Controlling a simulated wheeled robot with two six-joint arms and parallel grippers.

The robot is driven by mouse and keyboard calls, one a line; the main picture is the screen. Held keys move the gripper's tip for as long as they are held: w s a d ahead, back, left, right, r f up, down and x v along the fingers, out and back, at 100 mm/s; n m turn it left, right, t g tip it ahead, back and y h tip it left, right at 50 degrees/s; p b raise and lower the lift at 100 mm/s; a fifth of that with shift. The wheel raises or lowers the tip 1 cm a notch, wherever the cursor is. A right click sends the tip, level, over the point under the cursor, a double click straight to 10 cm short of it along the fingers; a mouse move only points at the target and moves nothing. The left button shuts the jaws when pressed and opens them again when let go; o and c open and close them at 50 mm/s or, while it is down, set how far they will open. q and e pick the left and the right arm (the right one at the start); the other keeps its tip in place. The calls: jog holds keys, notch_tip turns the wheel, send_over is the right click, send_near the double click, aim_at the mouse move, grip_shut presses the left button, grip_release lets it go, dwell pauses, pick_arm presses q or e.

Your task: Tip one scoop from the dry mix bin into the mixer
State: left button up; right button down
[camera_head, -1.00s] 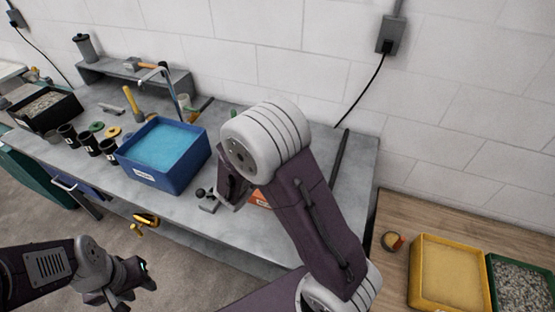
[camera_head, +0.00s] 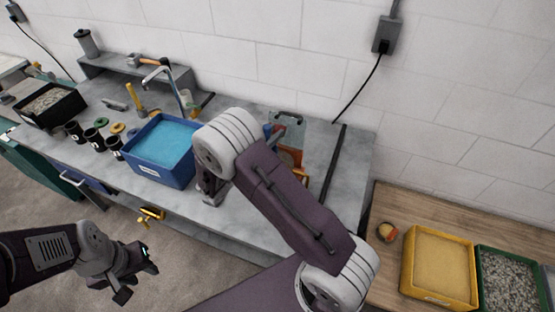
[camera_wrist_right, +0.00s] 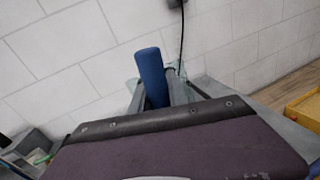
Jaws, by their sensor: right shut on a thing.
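My right gripper (camera_wrist_right: 160,118) fills the lower part of the right wrist view. It is shut on a blue round handle (camera_wrist_right: 152,78) that stands up past its dark edge. What the handle belongs to is hidden. In the head view my right arm covers most of this gripper, over the bench right of the blue tub. A yellow bin (camera_head: 406,270) of tan powder stands on the wooden table at the right. I cannot make out the mixer for certain; an orange object (camera_head: 291,158) is partly hidden behind my right arm. My left gripper (camera_head: 136,275) is open and empty, low in front of the bench.
A green bin (camera_head: 481,285) of gravel stands beside the yellow bin. A small round orange-rimmed item (camera_head: 387,232) lies on the wooden table.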

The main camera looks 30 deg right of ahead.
jog(key=shift+w+a+n, duration=0.35)
jog(key=shift+w+n, duration=0.1)
jog(key=shift+n, duration=0.05)
jog(key=shift+s, duration=0.1)
jog(key=shift+r+p, duration=0.45)
jog(key=shift+r, duration=0.15)
notch_tip(320, 180, up, 4)
jog(key=p, duration=0.3)
jog(key=shift+f, duration=0.1)
